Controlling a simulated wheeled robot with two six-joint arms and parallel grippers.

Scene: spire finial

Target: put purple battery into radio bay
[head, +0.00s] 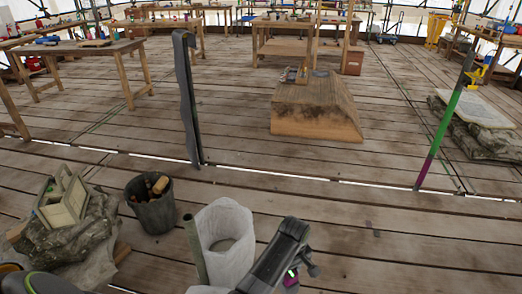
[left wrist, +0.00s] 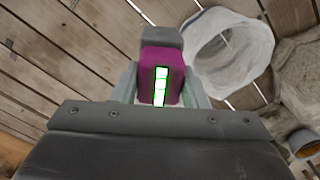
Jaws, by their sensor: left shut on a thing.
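My left gripper (head: 300,268) is low in the front middle of the head view, shut on the purple battery (head: 290,281). In the left wrist view the purple battery (left wrist: 160,75) sits between the two fingers, with a bright green-and-white strip on its face and a grey end. It is held above the plank floor, beside the white bag. A pale cream box with open compartments (head: 62,202) sits on a draped stone at the left; it may be the radio, but I cannot make out its bay clearly. My right gripper is not in view.
A white open bag (head: 225,240) and a greenish tube (head: 194,248) stand close left of the gripper. A dark bucket (head: 150,212) of odds and ends stands between bag and cream box. A dark post (head: 187,100) and wooden block (head: 318,108) stand farther back.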

